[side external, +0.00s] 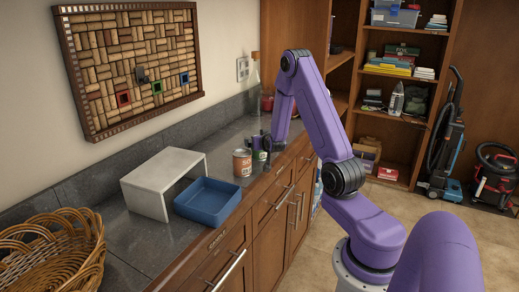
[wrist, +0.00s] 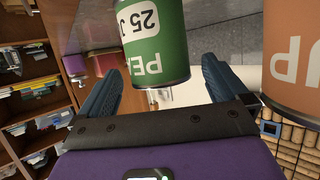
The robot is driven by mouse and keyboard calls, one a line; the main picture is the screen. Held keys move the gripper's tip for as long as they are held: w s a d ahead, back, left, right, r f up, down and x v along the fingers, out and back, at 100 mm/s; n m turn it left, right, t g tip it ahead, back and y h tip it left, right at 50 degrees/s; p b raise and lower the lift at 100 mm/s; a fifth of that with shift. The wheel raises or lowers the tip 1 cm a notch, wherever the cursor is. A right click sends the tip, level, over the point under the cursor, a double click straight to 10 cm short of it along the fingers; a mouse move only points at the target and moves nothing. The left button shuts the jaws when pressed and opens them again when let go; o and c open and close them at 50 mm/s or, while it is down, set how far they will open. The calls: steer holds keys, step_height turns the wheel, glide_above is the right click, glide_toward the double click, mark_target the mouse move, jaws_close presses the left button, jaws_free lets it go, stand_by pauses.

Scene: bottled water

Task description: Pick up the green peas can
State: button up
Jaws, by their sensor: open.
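The green peas can (wrist: 152,42) appears upside down in the wrist view, with part of its white lettering showing. It lies between the two blue fingers of my gripper (wrist: 162,68), which is open, with gaps visible beside the can. In the side external view the green can (side external: 259,154) stands on the dark counter, small and partly covered by my gripper (side external: 266,146). Exact contact cannot be told there.
An orange-labelled can (wrist: 292,55) stands close beside the right finger; it also shows in the side external view (side external: 242,163). A blue tray (side external: 208,213), a pale stand (side external: 150,185) and a wicker basket (side external: 75,250) are nearer the camera. A glass bottle (side external: 254,95) stands behind.

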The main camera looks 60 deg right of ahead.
steer(key=shift+x, duration=1.95)
steer(key=c, duration=1.3)
steer(key=shift+r, duration=0.1)
